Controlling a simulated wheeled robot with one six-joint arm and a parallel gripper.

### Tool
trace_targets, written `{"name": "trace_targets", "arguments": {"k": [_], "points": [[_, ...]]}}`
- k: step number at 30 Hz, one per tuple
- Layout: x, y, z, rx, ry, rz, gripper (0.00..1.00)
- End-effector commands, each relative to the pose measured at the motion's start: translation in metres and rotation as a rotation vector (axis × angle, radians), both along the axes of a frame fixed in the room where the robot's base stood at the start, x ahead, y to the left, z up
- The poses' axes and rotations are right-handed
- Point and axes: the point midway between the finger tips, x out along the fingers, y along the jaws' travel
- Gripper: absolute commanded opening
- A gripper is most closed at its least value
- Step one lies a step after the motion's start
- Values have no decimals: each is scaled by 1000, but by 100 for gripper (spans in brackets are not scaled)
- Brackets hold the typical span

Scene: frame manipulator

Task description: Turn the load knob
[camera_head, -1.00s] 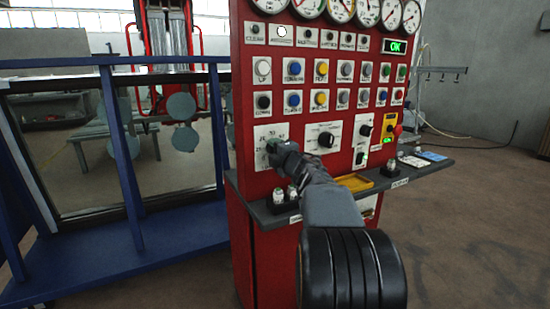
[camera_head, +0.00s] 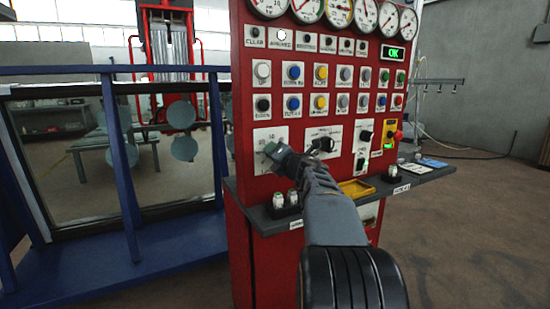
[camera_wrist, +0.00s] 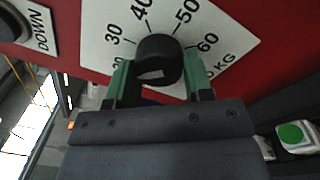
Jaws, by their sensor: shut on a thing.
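The load knob (camera_wrist: 158,60) is round and black with a light mark on its face, in the wrist view. It sits on a white dial plate (camera_wrist: 98,38) with numbers from about 30 to 60 and "KG". The plate also shows in the head view (camera_head: 263,136), at the left of the red panel. My gripper (camera_wrist: 157,72) has its green fingers on both sides of the knob and is shut on it. In the head view my gripper (camera_head: 272,152) hides the knob and part of the plate.
The red panel (camera_head: 256,185) carries gauges, buttons and another black knob (camera_head: 325,142). A blue frame (camera_head: 125,165) stands at the left.

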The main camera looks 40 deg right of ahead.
Motion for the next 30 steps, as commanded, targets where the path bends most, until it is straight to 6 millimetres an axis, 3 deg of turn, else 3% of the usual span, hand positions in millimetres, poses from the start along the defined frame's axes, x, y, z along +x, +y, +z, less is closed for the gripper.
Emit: {"name": "trace_targets", "arguments": {"k": [14,15,21,23,30], "points": [[0,0,-1,-13,3,1,23],[0,0,-1,-13,3,1,48],[0,0,0,-13,2,0,67],[0,0,0,-12,2,0,72],[-1,0,0,-12,2,0,72]]}}
